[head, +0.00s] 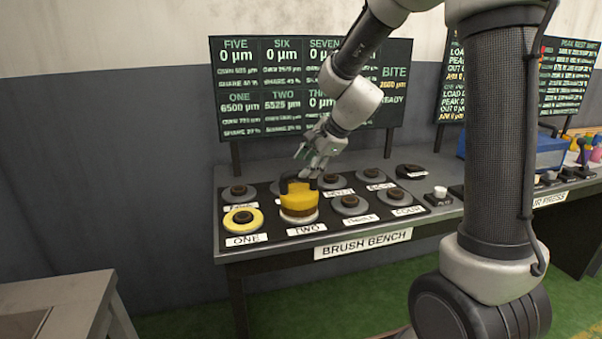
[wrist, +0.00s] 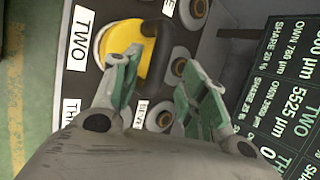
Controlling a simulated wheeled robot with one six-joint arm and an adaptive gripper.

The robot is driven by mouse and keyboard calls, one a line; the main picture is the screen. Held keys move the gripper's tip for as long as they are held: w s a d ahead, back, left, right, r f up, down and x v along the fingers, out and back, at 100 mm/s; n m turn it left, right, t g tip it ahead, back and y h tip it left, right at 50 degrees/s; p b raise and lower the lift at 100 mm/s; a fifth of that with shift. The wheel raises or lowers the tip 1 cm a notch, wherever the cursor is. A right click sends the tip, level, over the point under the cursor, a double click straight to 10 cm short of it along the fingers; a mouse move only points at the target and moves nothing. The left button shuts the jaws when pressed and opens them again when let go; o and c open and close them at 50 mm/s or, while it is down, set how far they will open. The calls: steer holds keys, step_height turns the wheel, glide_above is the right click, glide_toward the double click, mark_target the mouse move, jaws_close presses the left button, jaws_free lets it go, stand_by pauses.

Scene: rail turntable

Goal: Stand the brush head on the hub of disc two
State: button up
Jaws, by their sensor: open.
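The brush head (head: 299,198) is a yellow drum with a brown lower band and a black handle. It stands upright on disc two (head: 299,219), behind the TWO label, and covers the hub. In the wrist view the brush head (wrist: 155,68) shows partly behind a finger, its black handle (wrist: 162,42) to the right. My gripper (head: 310,162) is open just above the handle, with nothing held between its fingers. In the wrist view my gripper (wrist: 165,68) has its green-padded fingers spread. I cannot tell whether a fingertip touches the handle.
Disc one (head: 256,218), with a yellow face and dark hub, is left of the brush head. Grey discs such as disc three (head: 351,205) fill the black board. A display (head: 270,88) reading TWO 5525 µm stands behind the bench (head: 262,259). A white-topped knob (head: 440,193) is at right.

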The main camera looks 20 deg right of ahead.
steer(key=s+d+r+n+h, duration=0.1)
steer(key=s+d+r+n, duration=0.25)
steer(key=s, duration=0.45)
steer(key=s+d+r+n, duration=0.3)
steer(key=s+r+n, duration=0.15)
steer(key=s, duration=0.35)
steer(key=s+d+n+g+h, duration=0.1)
steer(key=s+d+n, duration=0.2)
steer(key=s, duration=0.4)
steer(key=s+d+n+h, duration=0.2)
steer(key=s+n, duration=0.3)
steer(key=s, duration=0.3)
steer(key=shift+s+d+f+n+g, duration=0.15)
steer(key=shift+s+d+n+g, duration=0.2)
steer(key=shift+d, duration=0.4)
